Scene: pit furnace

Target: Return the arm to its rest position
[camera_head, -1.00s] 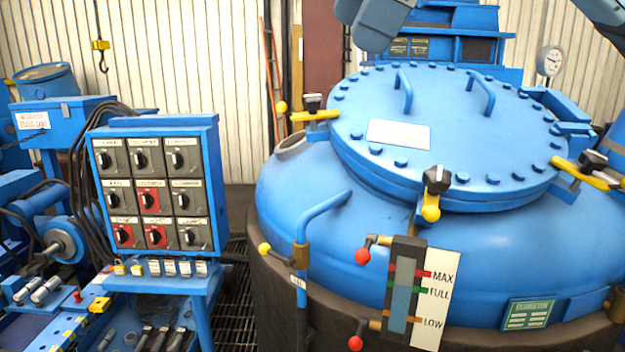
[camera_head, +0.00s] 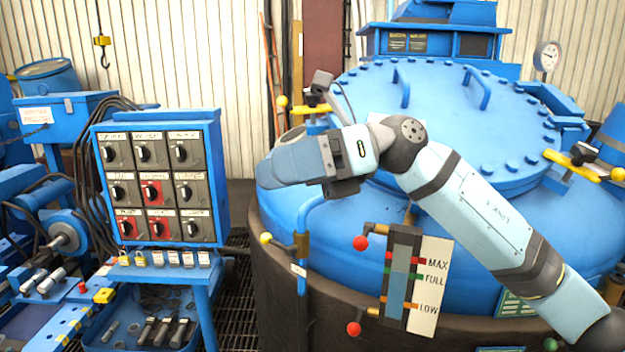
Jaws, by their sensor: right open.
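My right arm comes in from the lower right and reaches across the front of the blue furnace (camera_head: 455,95). Its pale blue links bend at a dark elbow-like joint above the gauge. My right gripper (camera_head: 272,171) points left, in front of the furnace's left shoulder. It is seen from the side, so the gap between its fingers is hard to make out; it is open and I see nothing held in it. My left gripper is not in view.
The switch panel (camera_head: 160,185) stands left of my right gripper, with a gap between. The level gauge (camera_head: 399,280) and red-knobbed valves (camera_head: 360,243) are below the arm. Yellow-handled clamps (camera_head: 575,165) stick out at the lid's edge.

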